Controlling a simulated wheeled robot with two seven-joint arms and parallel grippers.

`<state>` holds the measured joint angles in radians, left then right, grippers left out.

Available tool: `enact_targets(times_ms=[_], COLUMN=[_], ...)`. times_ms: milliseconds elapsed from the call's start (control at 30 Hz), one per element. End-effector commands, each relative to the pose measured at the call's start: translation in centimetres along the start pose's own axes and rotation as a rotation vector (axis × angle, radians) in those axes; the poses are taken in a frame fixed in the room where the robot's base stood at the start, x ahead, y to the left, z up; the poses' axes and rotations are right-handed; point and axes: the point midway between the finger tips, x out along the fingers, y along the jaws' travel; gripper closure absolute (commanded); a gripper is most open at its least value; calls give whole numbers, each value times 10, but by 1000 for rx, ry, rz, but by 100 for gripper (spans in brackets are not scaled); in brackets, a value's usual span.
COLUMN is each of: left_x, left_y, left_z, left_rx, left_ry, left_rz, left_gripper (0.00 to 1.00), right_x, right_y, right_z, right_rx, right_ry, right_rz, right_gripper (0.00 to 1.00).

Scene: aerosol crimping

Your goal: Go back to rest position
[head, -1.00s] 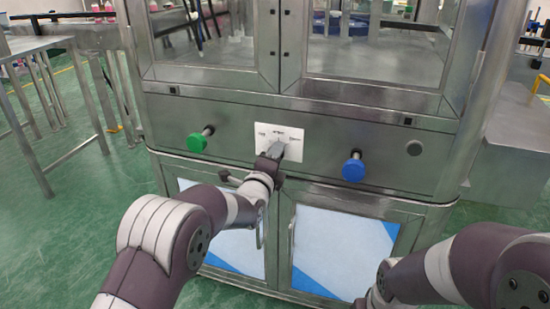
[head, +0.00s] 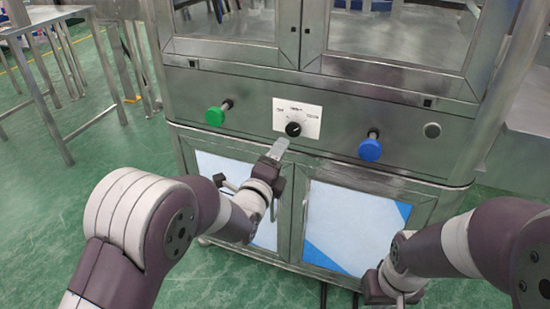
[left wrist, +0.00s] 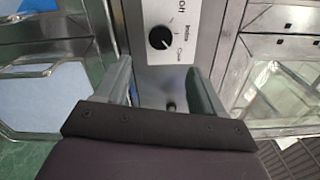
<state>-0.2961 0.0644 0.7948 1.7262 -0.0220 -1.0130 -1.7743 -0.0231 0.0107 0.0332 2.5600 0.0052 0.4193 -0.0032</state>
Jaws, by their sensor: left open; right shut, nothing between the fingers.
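A black rotary knob (head: 293,129) sits on a white label plate (head: 312,112) on the steel cabinet's front panel. My left gripper (head: 278,148) is just below and in front of the knob, apart from it. In the left wrist view the two fingers of the left gripper (left wrist: 160,68) are spread with nothing held, and the knob (left wrist: 158,38) shows beyond them. My right gripper (head: 378,289) is low at the right, in front of the cabinet's lower door. It is shut and empty, its fingertips barely visible.
A green button (head: 215,116) is left of the knob and a blue button (head: 370,150) right of it. Lower doors with a handle and windows (head: 352,225) are close to both arms. A steel table (head: 45,22) stands at the left. Green floor (head: 50,220) is open there.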

Motion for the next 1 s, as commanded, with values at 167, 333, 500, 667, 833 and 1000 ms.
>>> enact_targets(times_ms=[167,333,500,667,833,1000], left_x=[-17,-18,-18,-18,-66,-182], left_y=[0,1,0,7,99,149], left_z=[0,0,0,-1,-16,-3], left_rx=[0,0,0,-103,-725,-1290], left_ry=[0,0,0,5,-103,-633], left_rz=[1,0,0,32,545,1008], left_gripper=[31,31,31,31,31,31], right_x=[-3,-3,-3,-3,-3,-3], right_y=[0,0,0,0,0,0], right_z=[0,0,0,0,0,0], right_rx=[0,0,0,0,0,0], right_ry=[0,0,0,0,0,0], right_rz=[0,0,0,0,0,0], right_gripper=[100,100,100,100,100,100])
